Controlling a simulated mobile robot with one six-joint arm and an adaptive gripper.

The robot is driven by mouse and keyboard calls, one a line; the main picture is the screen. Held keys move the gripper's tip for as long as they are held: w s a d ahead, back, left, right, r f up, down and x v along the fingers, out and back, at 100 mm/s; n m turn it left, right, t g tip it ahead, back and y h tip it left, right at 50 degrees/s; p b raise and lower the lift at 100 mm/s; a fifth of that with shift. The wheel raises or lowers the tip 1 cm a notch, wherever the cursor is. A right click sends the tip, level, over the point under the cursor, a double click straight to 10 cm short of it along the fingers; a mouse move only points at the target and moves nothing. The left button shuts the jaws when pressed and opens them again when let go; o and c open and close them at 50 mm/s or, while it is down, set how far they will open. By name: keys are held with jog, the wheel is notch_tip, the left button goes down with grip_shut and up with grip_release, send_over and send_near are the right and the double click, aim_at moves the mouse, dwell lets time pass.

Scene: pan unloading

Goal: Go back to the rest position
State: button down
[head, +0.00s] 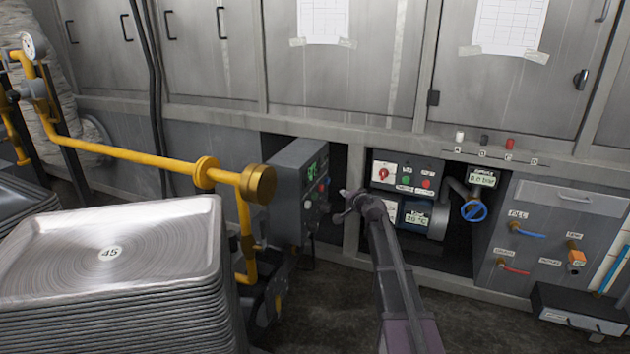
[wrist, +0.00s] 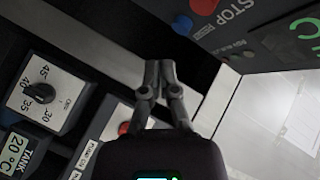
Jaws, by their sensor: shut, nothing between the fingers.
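My gripper (wrist: 160,72) shows in the wrist view with its two fingers together at the tips, shut and empty. In the head view my gripper (head: 340,218) is at the end of my arm, in front of the dark gap between the grey control box (head: 297,185) and the panel with the red knob (head: 384,173). In the wrist view the control box's STOP face (wrist: 230,25) is at the upper right, and a dial panel (wrist: 48,92) is at the left. I cannot tell whether the fingertips touch anything.
A stack of metal pans (head: 110,250) marked 45 stands at the left. A yellow pipe (head: 130,155) runs above it to a brass-coloured end. A blue valve wheel (head: 474,211) sits right of my arm. Dark floor (head: 345,290) is open beside my arm.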

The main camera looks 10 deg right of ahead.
jog(key=s+a+f+n+g+y+p, duration=0.1)
jog(key=s+a+n+g+p, duration=0.3)
jog(key=s, duration=0.5)
jog(key=s+a+f+n+g+p, duration=0.1)
jog(key=s+a+n+g+p, duration=0.15)
jog(key=s+a, duration=0.45)
jog(key=s+d+r+n+g+h+p, duration=0.1)
jog(key=s+d+g+h+p, duration=0.2)
jog(key=s, duration=1)
jog(key=s+d+n+g+h+p, duration=0.15)
jog(key=s+g+p, duration=0.3)
jog(key=s, duration=0.85)
notch_tip(320, 180, up, 37)
jog(key=p, duration=3.6)
jog(key=shift+w+m+g+h, duration=0.2)
jog(key=shift+m+g+h, duration=0.1)
jog(key=shift+g+h, duration=0.1)
jog(key=shift+a, duration=0.45)
jog(key=shift+a, duration=0.1)
